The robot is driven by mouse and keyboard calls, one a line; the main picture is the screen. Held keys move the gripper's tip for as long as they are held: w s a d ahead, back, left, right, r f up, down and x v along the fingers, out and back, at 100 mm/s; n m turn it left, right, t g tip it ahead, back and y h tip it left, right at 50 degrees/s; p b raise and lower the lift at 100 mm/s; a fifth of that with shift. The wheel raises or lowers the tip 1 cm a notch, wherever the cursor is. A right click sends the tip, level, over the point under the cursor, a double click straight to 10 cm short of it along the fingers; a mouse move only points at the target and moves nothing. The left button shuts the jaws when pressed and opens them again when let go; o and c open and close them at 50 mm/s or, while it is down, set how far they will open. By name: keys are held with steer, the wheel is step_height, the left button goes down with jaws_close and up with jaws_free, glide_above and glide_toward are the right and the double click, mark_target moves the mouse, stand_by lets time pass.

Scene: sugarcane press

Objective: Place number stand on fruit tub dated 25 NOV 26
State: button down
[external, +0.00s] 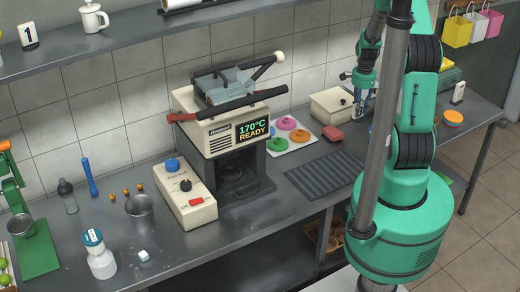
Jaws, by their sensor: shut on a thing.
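My gripper (361,108) points down over the back right of the counter, just right of a cream box. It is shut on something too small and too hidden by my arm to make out. A white stand with a black "1" (29,37) is on the upper shelf at the far left. A small white upright stand (458,92), its marking unreadable, is on the counter at the far right. Near it lies a round orange-lidded tub (453,118). No date is readable on any tub.
The press (232,115) reads "170°C READY" mid-counter. The cream box (331,106), a red block (333,134), a tray of coloured discs (289,135) and a dark ribbed mat (325,174) lie between it and my arm. A white bottle (101,262) stands at front left.

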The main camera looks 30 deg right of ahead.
steer(key=s+a+r+m+p, duration=0.2)
steer(key=s+a+p, duration=0.1)
steer(key=a, duration=0.7)
steer(key=s+a+r+m+p, duration=0.1)
steer(key=s+a+r+p, duration=0.15)
steer(key=a, duration=0.85)
steer(key=s+a+r+m+p, duration=0.1)
steer(key=s+a+m+p, duration=0.15)
steer(key=a, duration=0.75)
steer(key=s+a+r+n+p, duration=0.3)
steer(key=s+a, duration=0.7)
steer(key=s, duration=0.1)
steer(key=s+a+r+n+p, duration=0.2)
steer(key=s+a+r+n, duration=0.1)
steer(key=s+a, duration=0.75)
steer(key=a+r+n+b, duration=0.2)
steer(key=a+n, duration=0.3)
steer(key=a, duration=0.9)
steer(key=a+r+n+b, duration=0.15)
steer(key=a+n, duration=0.25)
steer(key=a, duration=1)
steer(key=w+a+f+n+b, duration=0.1)
steer(key=w+a+n, duration=0.3)
steer(key=a, duration=0.8)
steer(key=w+a+f+n+b, duration=0.1)
steer(key=w+a+n, duration=0.3)
steer(key=a, duration=0.9)
steer(key=shift+w+a+f, duration=0.25)
steer(key=shift+w+f, duration=0.1)
steer(key=shift+w, duration=0.1)
